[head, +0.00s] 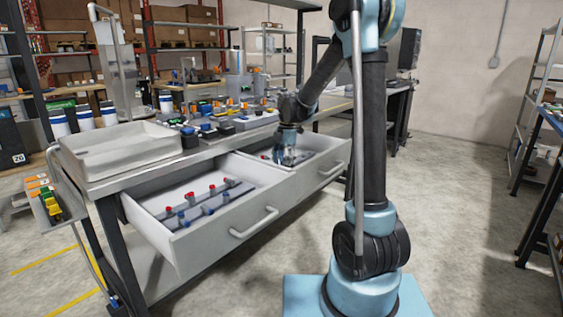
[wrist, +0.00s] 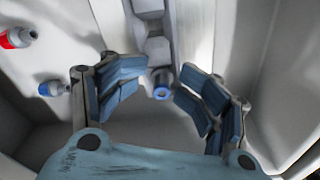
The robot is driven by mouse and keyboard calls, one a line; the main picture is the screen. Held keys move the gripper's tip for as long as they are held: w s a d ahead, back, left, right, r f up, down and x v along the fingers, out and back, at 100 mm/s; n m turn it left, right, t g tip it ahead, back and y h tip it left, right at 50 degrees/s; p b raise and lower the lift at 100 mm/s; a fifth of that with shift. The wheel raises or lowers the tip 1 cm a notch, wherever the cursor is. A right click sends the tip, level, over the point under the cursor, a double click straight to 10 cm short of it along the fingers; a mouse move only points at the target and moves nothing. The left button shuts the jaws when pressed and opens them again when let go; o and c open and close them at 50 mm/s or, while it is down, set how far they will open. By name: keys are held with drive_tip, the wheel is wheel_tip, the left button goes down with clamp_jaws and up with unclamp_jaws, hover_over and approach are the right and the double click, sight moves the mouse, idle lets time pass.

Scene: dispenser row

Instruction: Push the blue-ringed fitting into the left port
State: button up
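In the wrist view a blue-ringed fitting (wrist: 161,84) sits at the end of a grey block-like mount (wrist: 156,45), between and just beyond my fingertips. My gripper (wrist: 160,90) is open, one blue-padded finger on each side of that fitting, with no clear contact visible. A second blue-ringed fitting (wrist: 54,88) is on the light surface left of my left finger. In the head view my gripper (head: 287,157) reaches down into the right open drawer (head: 322,166); the fitting there is hidden by it. I cannot tell which opening is the left port.
A red-ringed fitting (wrist: 16,38) is at the upper left of the wrist view. The left open drawer (head: 150,228) holds several red and blue fittings on dark rails. A grey tray (head: 120,155) and several small parts stand on the bench above. Drawer walls surround my gripper closely.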

drive_tip(key=shift+w+d+f, duration=0.1)
drive_tip(key=shift+w+f, duration=0.35)
drive_tip(key=shift+w, duration=0.1)
drive_tip(key=shift+s+r, duration=0.65)
drive_tip(key=shift+r, duration=0.1)
wheel_tip(320, 180, up, 12)
drive_tip(key=d, duration=0.1)
drive_tip(key=shift+w+f, duration=0.25)
drive_tip(key=shift+w, duration=0.2)
drive_tip(key=shift+s+d, duration=0.1)
drive_tip(key=shift+d, duration=0.1)
